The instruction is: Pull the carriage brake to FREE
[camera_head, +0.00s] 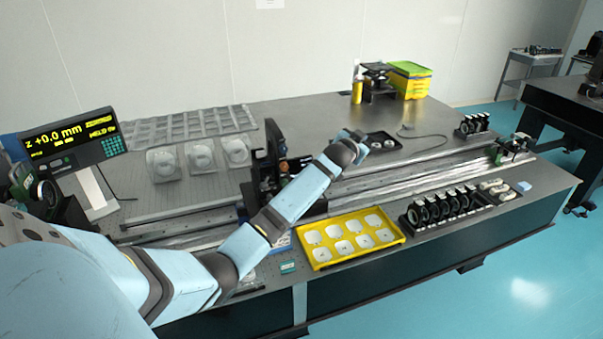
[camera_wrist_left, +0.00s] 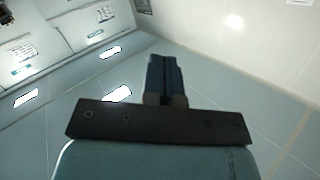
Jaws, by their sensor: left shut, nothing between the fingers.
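The black carriage (camera_head: 272,140) stands on the long rail left of the middle, partly hidden behind my left arm. An orange spot shows on its side; I cannot make out the brake lever or its position. My left arm reaches across the front of the carriage, its far end right of the carriage above the table. The readout (camera_head: 70,137) shows z +0.0 mm and a word like HELD. My right gripper is out of view.
A yellow tray (camera_head: 352,261) with white pieces lies at the front edge, with a rack of black ring mounts (camera_head: 443,207) to its right. Clear holders (camera_head: 200,156) stand behind the rail at left. Yellow-green boxes (camera_head: 409,80) stand at the back. The back middle is mostly clear.

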